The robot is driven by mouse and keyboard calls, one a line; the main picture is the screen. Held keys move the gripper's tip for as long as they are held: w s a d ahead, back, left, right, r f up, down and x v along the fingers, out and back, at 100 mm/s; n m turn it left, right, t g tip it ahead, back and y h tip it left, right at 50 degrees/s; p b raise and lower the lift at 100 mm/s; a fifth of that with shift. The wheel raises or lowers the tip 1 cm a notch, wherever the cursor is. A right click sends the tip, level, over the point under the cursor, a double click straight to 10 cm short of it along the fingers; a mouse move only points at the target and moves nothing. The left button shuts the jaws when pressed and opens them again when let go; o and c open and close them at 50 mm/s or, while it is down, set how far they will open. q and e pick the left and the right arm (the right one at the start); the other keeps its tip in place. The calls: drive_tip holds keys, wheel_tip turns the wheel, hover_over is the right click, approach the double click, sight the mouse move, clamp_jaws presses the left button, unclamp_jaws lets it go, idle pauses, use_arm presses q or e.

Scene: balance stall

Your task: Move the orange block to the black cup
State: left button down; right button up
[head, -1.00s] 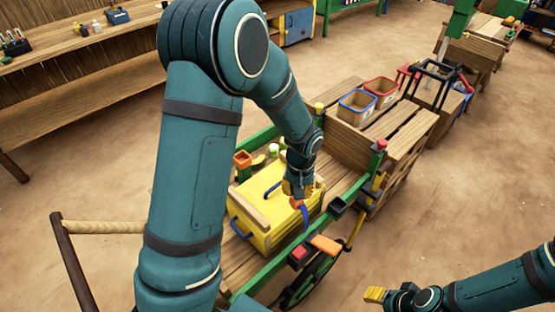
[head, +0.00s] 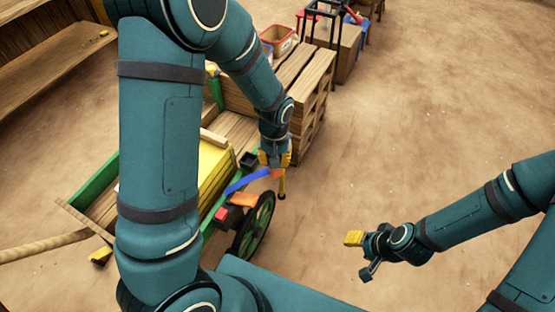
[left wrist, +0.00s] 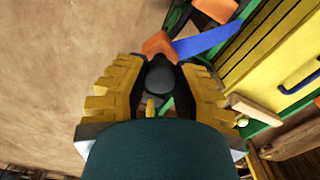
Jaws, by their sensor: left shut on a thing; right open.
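The orange block (head: 244,199) sits on the near side rail of the green-edged cart, beside a red block (head: 221,214). An orange patch at the top of the left wrist view (left wrist: 215,10) looks like the same block. The black cup (head: 248,160) is on the cart's rail, just left of my left gripper (head: 275,163). This gripper is shut on the orange end of a blue-and-orange tool (head: 246,182), whose blue part points left; it also shows in the left wrist view (left wrist: 205,42). My right gripper (head: 360,256) is open and empty over bare floor.
A yellow chest (head: 214,160) stands in the cart. The cart's wheel (head: 256,228) is below the rail, and a yellow rod with a dark end (head: 281,185) is below my left gripper. A wooden crate (head: 310,95) stands behind. The floor at right is clear.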

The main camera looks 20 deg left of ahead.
use_arm(q)
drive_tip(key=w+a+f+n+p, duration=0.1)
drive_tip(key=w+a+n+p, duration=0.35)
drive_tip(key=n, duration=0.75)
drive_tip(key=w+a+f+n+p, duration=0.2)
drive_tip(key=a+n, duration=0.6)
drive_tip(key=n, duration=0.3)
wheel_tip(320, 180, down, 6)
drive_tip(key=b, duration=0.4)
drive_tip(key=shift+w+a+f+b, duration=0.1)
drive_tip(key=shift+a+f+b, duration=0.05)
drive_tip(key=shift+b, duration=0.2)
drive_tip(key=shift+f+b, duration=0.5)
drive_tip(key=shift+f, duration=0.25)
drive_tip(key=shift+r, duration=0.1)
drive_tip(key=c, duration=0.8)
unclamp_jaws()
drive_tip(key=shift+r, duration=0.1)
